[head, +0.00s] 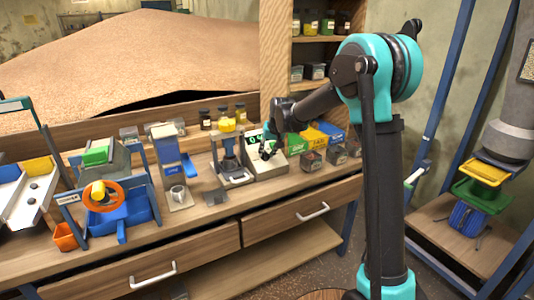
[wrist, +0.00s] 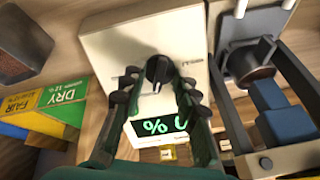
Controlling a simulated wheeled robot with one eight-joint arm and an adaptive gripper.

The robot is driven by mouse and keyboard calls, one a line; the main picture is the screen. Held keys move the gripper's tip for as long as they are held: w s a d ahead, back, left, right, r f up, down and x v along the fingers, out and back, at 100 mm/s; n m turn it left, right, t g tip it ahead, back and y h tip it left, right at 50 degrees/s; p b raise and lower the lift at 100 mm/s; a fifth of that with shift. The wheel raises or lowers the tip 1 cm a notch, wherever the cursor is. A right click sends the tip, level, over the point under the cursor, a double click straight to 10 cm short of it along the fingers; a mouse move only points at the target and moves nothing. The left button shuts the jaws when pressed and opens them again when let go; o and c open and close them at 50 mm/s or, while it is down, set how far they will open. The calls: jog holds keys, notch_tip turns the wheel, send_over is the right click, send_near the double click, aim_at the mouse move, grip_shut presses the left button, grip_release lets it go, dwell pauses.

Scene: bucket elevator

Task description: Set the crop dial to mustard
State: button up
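The crop dial (wrist: 157,72) is a dark round knob with a pale pointer mark, on the cream face of a meter (wrist: 120,45). In the wrist view its mark points down, toward the green-lit display (wrist: 160,127) showing a % sign. The small print beside the dial is too blurred to read. My gripper (wrist: 159,80) is open, one finger on each side of the dial, with gaps visible between fingers and knob. In the head view my gripper (head: 268,148) is over the meter (head: 265,166) and partly hides its face.
Green, yellow and blue sorting cards (head: 310,140) and small dark grain boxes (head: 312,161) stand right of the meter. A press-like stand (head: 230,160) is close on its left. The bench front (head: 200,243) has drawers. Grain lies behind.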

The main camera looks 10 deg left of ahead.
jog(key=shift+w+a+f, duration=0.1)
jog(key=shift+f, duration=0.15)
grip_shut()
dwell(0.4)
jog(key=m, duration=0.4)
jog(key=shift+m, duration=0.4)
jog(key=m, duration=0.4)
jog(key=shift+m, duration=0.4)
